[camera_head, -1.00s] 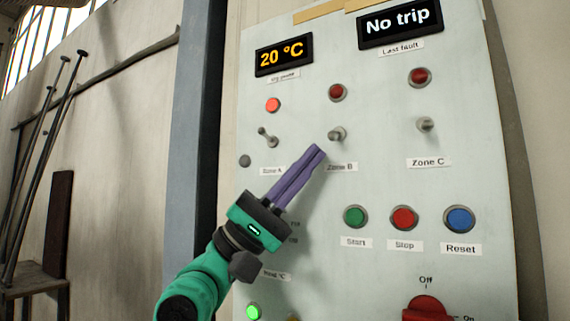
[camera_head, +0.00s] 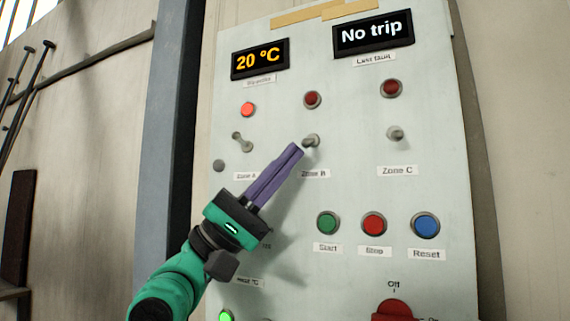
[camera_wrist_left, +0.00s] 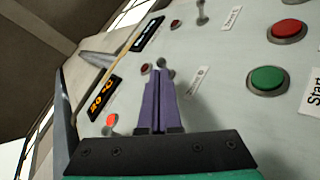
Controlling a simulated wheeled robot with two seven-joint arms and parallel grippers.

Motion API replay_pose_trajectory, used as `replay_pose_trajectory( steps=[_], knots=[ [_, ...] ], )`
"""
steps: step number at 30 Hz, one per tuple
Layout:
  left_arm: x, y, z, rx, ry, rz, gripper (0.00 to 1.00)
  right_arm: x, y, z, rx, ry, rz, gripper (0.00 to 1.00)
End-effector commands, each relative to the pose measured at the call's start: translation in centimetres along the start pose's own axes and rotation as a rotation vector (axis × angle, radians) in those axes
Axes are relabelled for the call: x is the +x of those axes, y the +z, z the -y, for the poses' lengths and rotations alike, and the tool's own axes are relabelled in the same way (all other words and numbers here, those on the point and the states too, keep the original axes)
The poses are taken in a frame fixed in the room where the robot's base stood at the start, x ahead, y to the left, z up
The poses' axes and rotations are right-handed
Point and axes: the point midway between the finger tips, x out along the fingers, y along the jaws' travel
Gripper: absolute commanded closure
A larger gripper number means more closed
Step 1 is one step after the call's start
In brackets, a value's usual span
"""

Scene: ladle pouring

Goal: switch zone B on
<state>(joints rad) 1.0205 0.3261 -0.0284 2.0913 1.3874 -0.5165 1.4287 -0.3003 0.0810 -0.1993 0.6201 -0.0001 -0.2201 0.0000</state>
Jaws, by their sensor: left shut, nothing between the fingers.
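The Zone B toggle switch (camera_head: 311,141) is a small grey lever on the pale panel (camera_head: 440,190), above the "Zone B" label (camera_head: 315,173). The red lamp (camera_head: 312,99) above it looks dark. My left gripper (camera_head: 296,149) is shut and empty, its purple fingertips right at the lower left of the lever. In the left wrist view, the fingertips (camera_wrist_left: 160,78) lie just below the lever's tip (camera_wrist_left: 160,62). I cannot tell whether they touch it. My right gripper is not in view.
The Zone A switch (camera_head: 242,142) is left, under a brightly lit red lamp (camera_head: 247,110); the Zone C switch (camera_head: 396,133) is right. Start (camera_head: 328,223), Stop (camera_head: 373,224) and Reset (camera_head: 426,226) buttons sit below. A red rotary knob (camera_head: 394,310) is at the bottom.

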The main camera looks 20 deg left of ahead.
Motion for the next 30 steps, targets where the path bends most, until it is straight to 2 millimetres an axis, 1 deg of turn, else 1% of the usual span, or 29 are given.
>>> replay_pose_trajectory(
  steps=[20, 30],
  knots=[
    [0.3, 0.1, -0.4, -0.001, 0.000, 0.001, 1.00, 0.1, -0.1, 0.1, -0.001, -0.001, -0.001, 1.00],
    [0.8, 0.3, -1.1, 0.000, 0.000, 0.001, 1.00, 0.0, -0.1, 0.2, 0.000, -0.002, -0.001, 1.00]
  ],
)
